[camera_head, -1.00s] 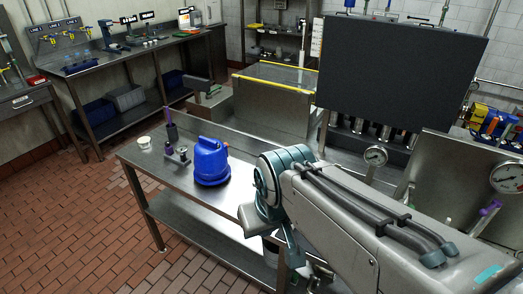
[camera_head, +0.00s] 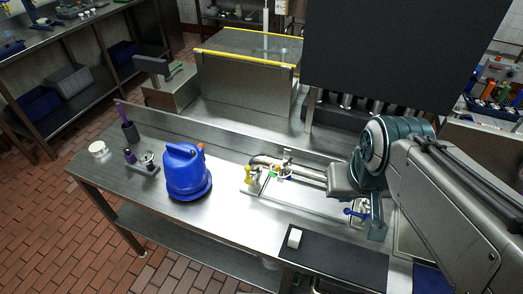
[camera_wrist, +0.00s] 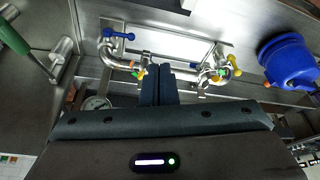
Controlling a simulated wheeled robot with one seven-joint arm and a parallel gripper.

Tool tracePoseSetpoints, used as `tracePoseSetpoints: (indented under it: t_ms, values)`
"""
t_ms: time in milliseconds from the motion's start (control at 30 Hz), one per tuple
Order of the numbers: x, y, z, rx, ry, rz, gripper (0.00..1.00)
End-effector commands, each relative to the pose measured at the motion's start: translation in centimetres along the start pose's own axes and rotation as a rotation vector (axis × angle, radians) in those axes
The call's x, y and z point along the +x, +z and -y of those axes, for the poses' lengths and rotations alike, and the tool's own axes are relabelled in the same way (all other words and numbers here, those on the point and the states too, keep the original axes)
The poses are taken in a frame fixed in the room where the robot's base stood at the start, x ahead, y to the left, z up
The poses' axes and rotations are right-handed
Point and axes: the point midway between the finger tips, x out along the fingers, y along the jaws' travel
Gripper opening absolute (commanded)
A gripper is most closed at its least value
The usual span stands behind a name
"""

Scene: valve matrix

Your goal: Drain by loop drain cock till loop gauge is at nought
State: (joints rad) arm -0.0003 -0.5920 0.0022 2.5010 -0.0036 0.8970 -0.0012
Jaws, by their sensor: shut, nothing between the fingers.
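A steel pipe loop (camera_wrist: 185,76) runs along the bench, with a blue-handled valve (camera_wrist: 118,35) at one end and a yellow-handled valve (camera_wrist: 234,66) at the other. Small green and orange parts sit along it. In the head view the blue handle (camera_head: 353,212) is beside my arm and the yellow handle (camera_head: 248,175) is further left. I cannot tell which is the drain cock.
A blue jug (camera_head: 185,172) stands on the steel bench (camera_head: 225,210) left of the loop. A white cup (camera_head: 98,149) and a purple-topped item (camera_head: 130,156) are further left. A dark panel (camera_head: 390,55) rises behind.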

Motion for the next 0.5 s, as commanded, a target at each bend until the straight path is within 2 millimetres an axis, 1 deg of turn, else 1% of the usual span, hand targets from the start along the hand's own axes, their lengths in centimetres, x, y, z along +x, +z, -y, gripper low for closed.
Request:
tracePoseSetpoints:
  t_ms: [367,467,500]
  values:
    - [0.0,-0.1,0.1,-0.004,0.0,0.001,0.0]
    - [0.0,-0.9,0.4,-0.038,-0.001,0.012,0.0]
    - [0.0,-1.4,0.6,-0.062,-0.001,0.022,0.0]
